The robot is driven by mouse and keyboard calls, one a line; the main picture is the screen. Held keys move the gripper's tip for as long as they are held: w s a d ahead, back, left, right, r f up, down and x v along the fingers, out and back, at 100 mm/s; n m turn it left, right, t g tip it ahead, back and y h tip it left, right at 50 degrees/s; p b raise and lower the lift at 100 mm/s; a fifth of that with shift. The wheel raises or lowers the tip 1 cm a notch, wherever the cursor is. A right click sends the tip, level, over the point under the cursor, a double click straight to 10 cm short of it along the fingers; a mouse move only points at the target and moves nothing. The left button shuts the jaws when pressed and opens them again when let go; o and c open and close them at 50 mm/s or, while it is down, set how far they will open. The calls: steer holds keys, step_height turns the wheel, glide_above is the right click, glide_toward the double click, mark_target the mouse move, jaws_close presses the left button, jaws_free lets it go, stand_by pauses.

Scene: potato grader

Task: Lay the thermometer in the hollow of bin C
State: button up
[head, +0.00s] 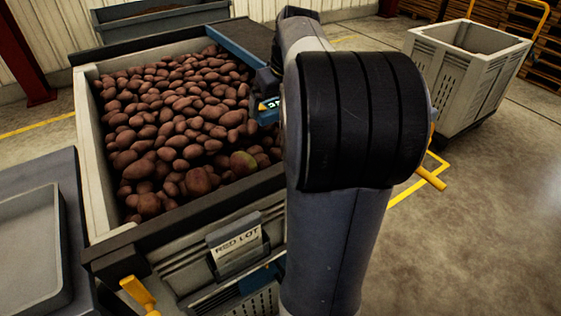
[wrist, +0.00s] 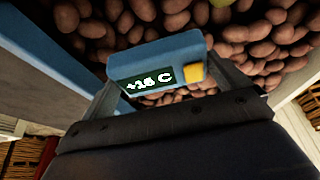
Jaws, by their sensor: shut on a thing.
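My gripper (wrist: 165,78) is shut on the thermometer (wrist: 160,48), a blue block with a dark display reading +16 C and a yellow button. In the head view a small part of the thermometer (head: 268,105) shows beside my arm, which hides most of the gripper. It is held over the right side of a pale bin (head: 86,160) filled with reddish potatoes. A card on the bin's front reads RED LOT; I see no letter C. I cannot make out a hollow among the potatoes.
A blue bar (head: 235,50) crosses the bin's back right. A grey tray (head: 30,245) stands at the left. Another pale bin (head: 460,75) stands back right, with open floor before it.

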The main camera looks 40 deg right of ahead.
step_height(320, 180, down, 11)
steer(key=shift+r+b, duration=0.1)
steer(key=shift+b, duration=1.1)
steer(key=shift+f, duration=0.2)
steer(key=o, duration=0.7)
steer(key=shift+o, duration=0.3)
steer(key=shift+r, duration=0.3)
steer(key=p+v, duration=0.2)
steer(key=v, duration=0.9)
steer(key=shift+s+r, duration=0.2)
steer(key=shift+r, duration=0.15)
